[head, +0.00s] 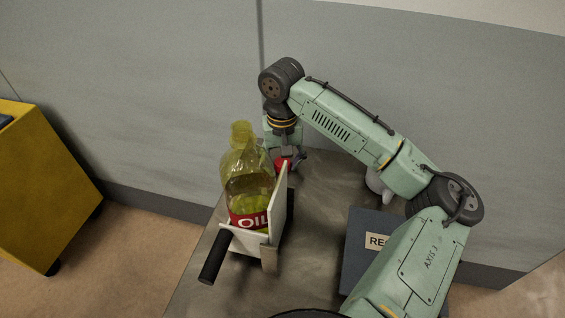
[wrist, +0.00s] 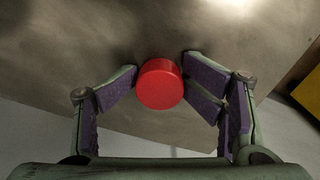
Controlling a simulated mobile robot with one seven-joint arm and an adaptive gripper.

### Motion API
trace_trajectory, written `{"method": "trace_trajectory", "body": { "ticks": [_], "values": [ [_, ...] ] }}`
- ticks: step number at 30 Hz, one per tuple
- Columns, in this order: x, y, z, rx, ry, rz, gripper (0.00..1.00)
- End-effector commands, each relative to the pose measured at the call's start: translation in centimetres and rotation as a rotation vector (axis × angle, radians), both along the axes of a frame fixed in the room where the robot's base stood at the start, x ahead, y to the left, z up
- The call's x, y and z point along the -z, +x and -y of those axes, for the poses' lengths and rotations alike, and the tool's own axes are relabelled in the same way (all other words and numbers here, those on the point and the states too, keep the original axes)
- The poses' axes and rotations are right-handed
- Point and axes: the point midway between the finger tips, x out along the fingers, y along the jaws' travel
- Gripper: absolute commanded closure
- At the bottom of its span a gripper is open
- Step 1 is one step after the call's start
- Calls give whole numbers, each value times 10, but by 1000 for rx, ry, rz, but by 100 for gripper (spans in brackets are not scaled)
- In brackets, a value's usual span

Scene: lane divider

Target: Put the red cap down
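The red cap (wrist: 160,84) sits between the fingertips of my gripper (wrist: 160,72) in the wrist view. The finger pads meet it on both sides, so my gripper is shut on it. In the head view the red cap (head: 283,163) shows only in part, below my gripper and beside the top of a white panel. The metal tabletop (wrist: 60,60) lies beneath the cap; I cannot tell how much gap there is between them. An uncapped yellow-green oil bottle (head: 248,185) stands upright to the left of my gripper.
The bottle stands in a white holder (head: 278,205) with black handles. A dark blue box (head: 357,255) with a label partly hidden by my arm lies at the right. A pale object (head: 376,184) shows behind my arm. Bare tabletop (head: 320,195) lies between. A yellow cabinet (head: 45,180) stands at left.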

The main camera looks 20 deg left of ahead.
Motion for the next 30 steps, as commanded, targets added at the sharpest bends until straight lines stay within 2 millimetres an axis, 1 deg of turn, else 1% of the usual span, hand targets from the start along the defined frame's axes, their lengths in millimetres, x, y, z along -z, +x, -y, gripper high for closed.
{"method": "trace_trajectory", "body": {
  "ticks": [8, 11, 14, 17, 24, 27, 30],
  "values": [
    [-1, -1, 0, -2, -2, -3, 48],
    [-8, -1, 1, -2, -4, -1, 48],
    [-19, 0, 0, -2, -1, 0, 48],
    [-40, 0, -1, -3, 1, 2, 48],
    [-98, 1, 0, 0, -3, 6, 48],
    [-114, 0, 0, 0, -2, 5, 48],
    [-125, 0, 0, 0, -2, 3, 48]
  ]
}}
